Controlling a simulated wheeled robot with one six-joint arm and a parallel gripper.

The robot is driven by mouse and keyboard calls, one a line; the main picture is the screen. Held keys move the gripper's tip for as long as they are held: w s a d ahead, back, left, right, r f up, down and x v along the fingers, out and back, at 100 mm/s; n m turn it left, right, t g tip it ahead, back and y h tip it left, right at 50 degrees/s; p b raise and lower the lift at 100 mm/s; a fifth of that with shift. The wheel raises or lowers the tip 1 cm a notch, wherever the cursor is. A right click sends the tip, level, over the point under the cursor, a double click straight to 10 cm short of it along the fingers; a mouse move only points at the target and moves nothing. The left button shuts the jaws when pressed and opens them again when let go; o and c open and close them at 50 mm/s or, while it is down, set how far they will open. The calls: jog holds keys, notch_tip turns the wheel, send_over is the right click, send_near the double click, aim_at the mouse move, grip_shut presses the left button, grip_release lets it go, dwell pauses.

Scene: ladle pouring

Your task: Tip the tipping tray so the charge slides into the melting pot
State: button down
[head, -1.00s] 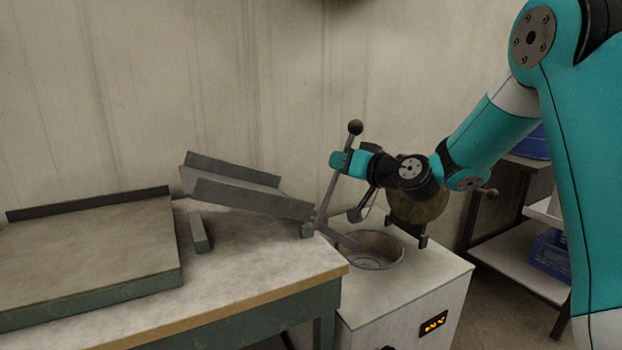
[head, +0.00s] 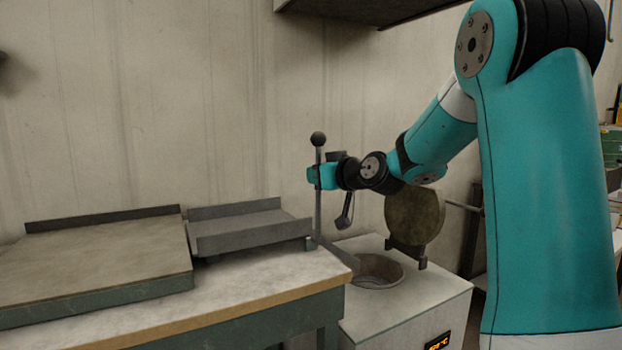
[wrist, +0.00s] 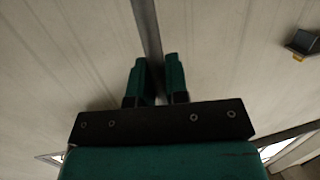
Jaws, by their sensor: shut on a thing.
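The tipping tray (head: 245,228) is a grey metal trough at the right end of the bench. It lies close to level, and no charge is seen in it. Its upright lever (head: 318,210) with a dark ball knob stands at the tray's right end. My gripper (head: 316,177) is shut on the lever below the knob; in the wrist view the lever (wrist: 147,40) runs between the fingers (wrist: 154,80). The melting pot (head: 378,272) is a round opening in a pale furnace, right of and below the tray. Its inside shows only in part, and I cannot tell whether the charge lies there.
The round lid (head: 415,215) stands raised behind the pot. A flat raised slab (head: 100,255) fills the bench's left side. The bench (head: 250,290) has bare room in front of the tray. A dark shelf or hood (head: 360,10) hangs above.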

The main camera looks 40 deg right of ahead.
jog(key=shift+a, duration=0.15)
jog(key=c, duration=1.1)
grip_release()
jog(key=s+r, duration=0.1)
jog(key=s, duration=0.4)
jog(key=s+r+b, duration=0.1)
jog(key=s, duration=0.5)
jog(key=s+r+b, duration=0.1)
jog(key=s, duration=0.5)
jog(key=shift+d, duration=0.2)
jog(key=shift+a+f, duration=0.1)
